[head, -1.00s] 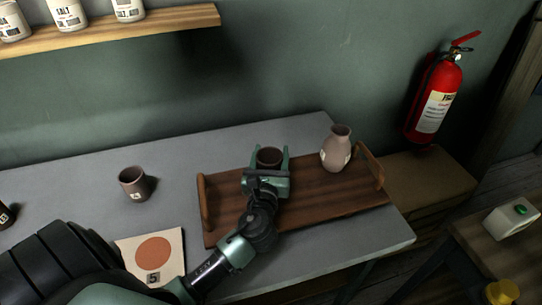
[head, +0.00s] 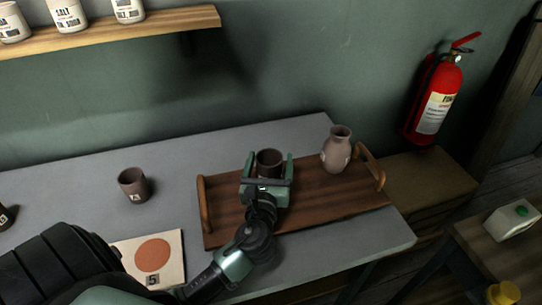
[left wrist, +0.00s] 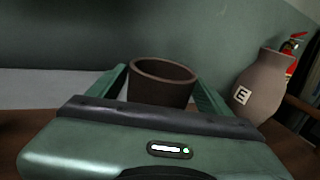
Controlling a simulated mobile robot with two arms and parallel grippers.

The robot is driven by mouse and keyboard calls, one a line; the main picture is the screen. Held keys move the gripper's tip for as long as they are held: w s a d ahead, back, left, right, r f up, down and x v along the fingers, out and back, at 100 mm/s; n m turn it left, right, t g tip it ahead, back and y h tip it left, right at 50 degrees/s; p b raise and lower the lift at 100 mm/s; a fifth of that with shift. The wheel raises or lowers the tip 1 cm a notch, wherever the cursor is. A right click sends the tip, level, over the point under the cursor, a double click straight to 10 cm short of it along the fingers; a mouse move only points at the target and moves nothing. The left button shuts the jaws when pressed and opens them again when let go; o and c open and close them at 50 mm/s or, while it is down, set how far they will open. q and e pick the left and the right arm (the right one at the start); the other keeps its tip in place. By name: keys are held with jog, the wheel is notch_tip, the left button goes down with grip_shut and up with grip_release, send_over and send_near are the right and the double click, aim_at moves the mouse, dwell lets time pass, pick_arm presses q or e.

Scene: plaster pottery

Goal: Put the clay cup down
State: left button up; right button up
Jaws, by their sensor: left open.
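A dark brown clay cup (head: 269,161) stands upright on the wooden tray (head: 225,227), toward its back middle. My left gripper (head: 268,164) is open, with one finger on each side of this cup. In the left wrist view the cup (left wrist: 162,82) shows between the two spread green fingers, with a gap visible at least on its left side. The palm hides the cup's lower part. A second brown cup (head: 133,185) with a small label stands on the grey table, left of the tray. My right gripper is not in view.
A pinkish vase (head: 337,150) labelled E stands on the tray right of the cup; it also shows in the left wrist view (left wrist: 261,88). The tray has raised end handles. A card with an orange disc (head: 153,254) lies at the front left.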

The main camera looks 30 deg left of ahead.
aim_at(268, 173)
pick_arm(q)
jog(key=b+v, duration=0.1)
jog(key=v, duration=0.8)
jog(key=shift+s+d, duration=0.1)
jog(key=shift+s, duration=0.3)
jog(key=shift+r, duration=0.1)
